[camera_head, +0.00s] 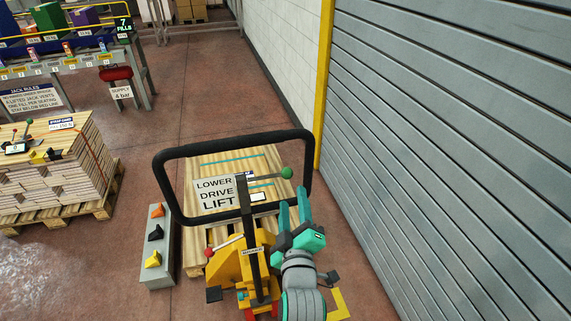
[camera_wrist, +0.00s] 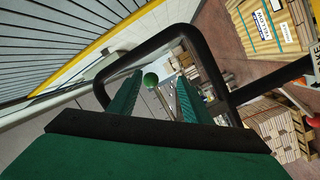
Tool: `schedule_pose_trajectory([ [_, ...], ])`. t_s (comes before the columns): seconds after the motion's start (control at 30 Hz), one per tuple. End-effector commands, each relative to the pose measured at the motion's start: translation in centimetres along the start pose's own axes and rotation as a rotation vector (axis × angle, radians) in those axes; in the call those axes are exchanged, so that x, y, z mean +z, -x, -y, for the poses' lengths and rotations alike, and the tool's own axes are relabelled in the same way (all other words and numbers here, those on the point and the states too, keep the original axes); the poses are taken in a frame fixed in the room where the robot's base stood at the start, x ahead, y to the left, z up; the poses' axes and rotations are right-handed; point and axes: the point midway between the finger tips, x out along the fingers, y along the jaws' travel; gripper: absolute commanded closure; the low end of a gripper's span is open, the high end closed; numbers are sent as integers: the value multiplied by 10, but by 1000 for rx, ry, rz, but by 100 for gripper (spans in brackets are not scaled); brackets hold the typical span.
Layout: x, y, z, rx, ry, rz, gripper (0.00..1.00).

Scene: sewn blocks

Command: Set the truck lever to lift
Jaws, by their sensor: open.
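The truck (camera_head: 252,270) is yellow, with a black loop handle (camera_head: 160,170) on an upright stem. A lever with a green ball knob (camera_head: 287,173) sticks out to the right of the stem, inside the loop. A white sign (camera_head: 217,195) left of the stem reads LOWER, DRIVE, LIFT from top to bottom. The lever's setting is not clear to me. My gripper (camera_head: 293,198) is open, its teal fingers just below the knob in the head view. In the wrist view the green knob (camera_wrist: 150,79) shows between the fingers, apparently untouched.
A lever with a red knob (camera_head: 209,252) is lower left on the truck. A wooden pallet (camera_head: 240,160) lies beyond the handle. A grey box with coloured knobs (camera_head: 158,250) stands left. A grey shutter (camera_head: 450,140) closes off the right. Stacked boards (camera_head: 50,175) stand further left.

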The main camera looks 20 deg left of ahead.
Motion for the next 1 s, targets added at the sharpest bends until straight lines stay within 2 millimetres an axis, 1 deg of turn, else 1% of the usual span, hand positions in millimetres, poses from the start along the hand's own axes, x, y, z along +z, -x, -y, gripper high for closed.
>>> schedule_pose_trajectory([
  [0.03, -10, -5, -6, 0, 21, -14, 55],
  [0.1, -18, -10, -11, -4, 46, -25, 55],
  [0.23, -26, -16, -16, -8, 69, -35, 55],
  [0.37, -27, -26, -16, -10, 73, -37, 55],
  [0.43, -28, -35, -16, -9, 72, -37, 55],
  [0.8, -29, -98, -15, -10, 71, -36, 55],
  [0.9, -30, -110, -15, -9, 71, -36, 55],
  [1.0, -30, -117, -15, -9, 71, -36, 55],
])
